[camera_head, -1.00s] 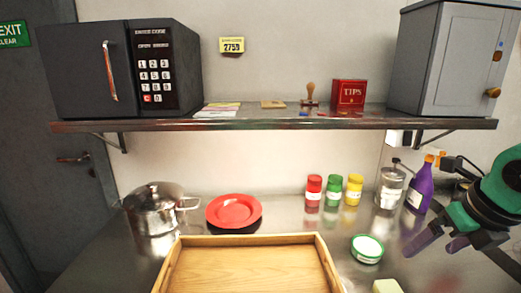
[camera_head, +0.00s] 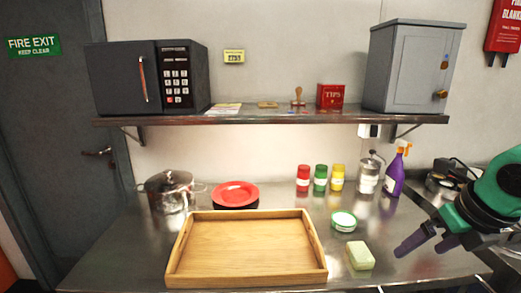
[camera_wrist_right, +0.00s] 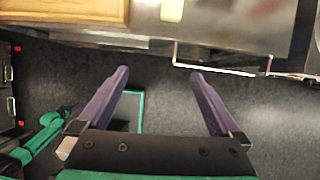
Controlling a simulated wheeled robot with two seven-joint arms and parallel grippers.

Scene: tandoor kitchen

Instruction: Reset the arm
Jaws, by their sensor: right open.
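My right gripper (camera_head: 428,242) shows at the right of the head view, its purple fingers pointing down-left over the right part of the steel counter. In the right wrist view the same gripper (camera_wrist_right: 158,88) has its two purple fingers wide apart with nothing between them. Below it there I see dark floor, with the counter's edge at the top. My left gripper is not in view.
A wooden tray (camera_head: 245,277) lies on the counter (camera_head: 110,255). A pale green block (camera_head: 360,255), a green-rimmed bowl (camera_head: 344,221), a lidded pot (camera_head: 168,190), red plates (camera_head: 235,194), several containers and a purple spray bottle (camera_head: 397,172) stand around it. A shelf (camera_head: 270,117) hangs above.

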